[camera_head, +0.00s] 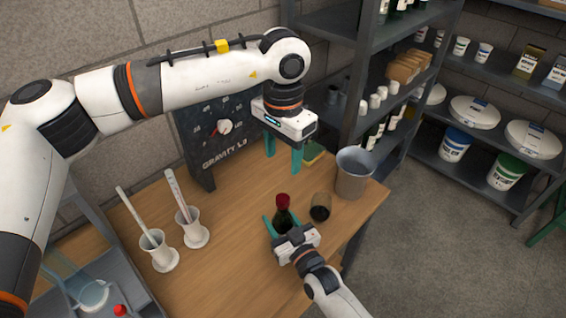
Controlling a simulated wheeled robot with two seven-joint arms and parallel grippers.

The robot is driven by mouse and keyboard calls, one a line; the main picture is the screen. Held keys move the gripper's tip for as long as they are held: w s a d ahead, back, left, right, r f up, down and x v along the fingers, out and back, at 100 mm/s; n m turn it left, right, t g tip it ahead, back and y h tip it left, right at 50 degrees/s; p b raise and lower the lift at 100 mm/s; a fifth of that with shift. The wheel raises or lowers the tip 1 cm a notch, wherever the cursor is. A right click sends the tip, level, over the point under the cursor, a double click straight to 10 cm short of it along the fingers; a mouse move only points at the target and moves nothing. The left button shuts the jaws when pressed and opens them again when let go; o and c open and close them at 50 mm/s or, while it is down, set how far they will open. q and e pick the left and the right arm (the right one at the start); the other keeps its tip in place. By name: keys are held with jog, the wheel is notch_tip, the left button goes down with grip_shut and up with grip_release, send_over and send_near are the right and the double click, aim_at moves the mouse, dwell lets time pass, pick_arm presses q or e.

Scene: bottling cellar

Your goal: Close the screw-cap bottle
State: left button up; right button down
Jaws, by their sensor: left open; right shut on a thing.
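A dark bottle (283,219) stands upright on the wooden table. A dark red cap (283,200) shows at its top; I cannot tell how tightly it sits. My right gripper (279,228) comes from the front and is shut on the bottle's body, hiding its lower part. My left gripper (282,163) is open and empty, its teal fingers pointing down. It is behind the bottle and higher in the picture, clear of the cap.
A dark cup (320,207) stands close to the bottle's right. A grey bucket (353,175) is near the table's right edge. Two white cylinders (158,252) with sticks stand at left. A gravity board (219,135) is behind. The wooden table (236,270) is clear at front left.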

jog(key=c, duration=0.6)
grip_release()
jog(key=b+v, duration=0.1)
jog(key=v, duration=0.9)
jog(key=shift+s+d+f, duration=0.1)
jog(key=shift+s+d, duration=0.1)
jog(key=shift+s, duration=0.05)
jog(key=shift+s+d, duration=0.3)
jog(key=shift+s, duration=0.35)
